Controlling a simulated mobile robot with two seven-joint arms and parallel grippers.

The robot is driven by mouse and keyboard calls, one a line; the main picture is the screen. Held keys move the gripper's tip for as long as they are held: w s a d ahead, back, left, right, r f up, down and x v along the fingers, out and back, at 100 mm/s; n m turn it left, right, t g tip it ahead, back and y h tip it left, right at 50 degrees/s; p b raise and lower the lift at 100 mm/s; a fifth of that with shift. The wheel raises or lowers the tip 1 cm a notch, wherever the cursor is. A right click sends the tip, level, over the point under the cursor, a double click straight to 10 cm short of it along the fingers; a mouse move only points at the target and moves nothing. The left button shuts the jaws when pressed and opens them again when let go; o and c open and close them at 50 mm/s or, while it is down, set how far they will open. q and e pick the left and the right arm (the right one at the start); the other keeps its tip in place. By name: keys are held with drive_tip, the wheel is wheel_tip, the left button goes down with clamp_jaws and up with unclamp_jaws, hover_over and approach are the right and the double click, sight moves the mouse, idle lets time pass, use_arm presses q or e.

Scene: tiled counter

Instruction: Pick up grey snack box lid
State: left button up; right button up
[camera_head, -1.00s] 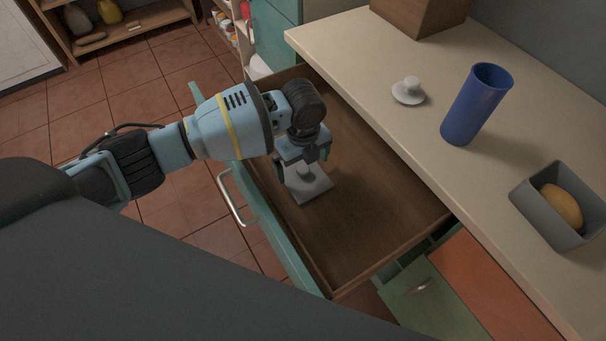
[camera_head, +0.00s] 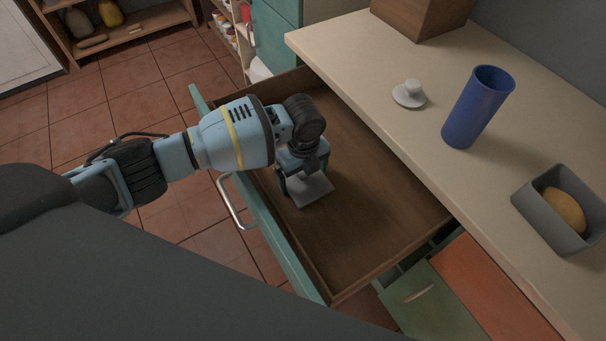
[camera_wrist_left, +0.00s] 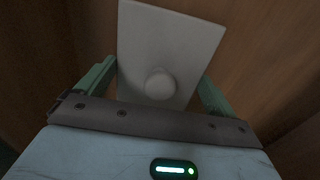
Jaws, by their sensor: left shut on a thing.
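The grey snack box lid (camera_head: 314,193) is a flat rectangular plate inside the open drawer. In the left wrist view the lid (camera_wrist_left: 172,38) shows its round knob (camera_wrist_left: 160,85) between my fingers. My left gripper (camera_head: 305,180) reaches down into the drawer and is shut on the lid, with one finger at each side of it. The gripper hides the knob and part of the lid in the head view. Whether the lid touches the drawer floor cannot be told. My right gripper is not in view.
The wooden drawer (camera_head: 375,215) is otherwise empty around the lid. On the counter (camera_head: 415,135) stand a small white knobbed lid (camera_head: 408,97), a blue cup (camera_head: 476,108) and a grey box (camera_head: 538,218) holding a yellow-brown oval item (camera_head: 563,210). A brown wooden block stands farther back.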

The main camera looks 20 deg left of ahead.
sight(290, 183)
use_arm(q)
wheel_tip(290, 183, up, 10)
drive_tip(key=shift+f+p, duration=0.1)
drive_tip(key=shift+p, duration=0.55)
drive_tip(key=shift+r+n, duration=0.35)
drive_tip(key=shift+n, duration=0.05)
drive_tip(key=s+a+r+n, duration=0.2)
drive_tip(key=s+r+n, duration=0.2)
drive_tip(key=n, duration=0.8)
drive_tip(key=s+a+r+n, duration=0.3)
drive_tip(key=s+r+n, duration=0.2)
drive_tip(key=r+n, duration=0.4)
drive_tip(key=n, duration=0.3)
drive_tip(key=shift+a+n, duration=0.3)
drive_tip(key=shift+n, duration=0.1)
drive_tip(key=shift+w+d, duration=0.1)
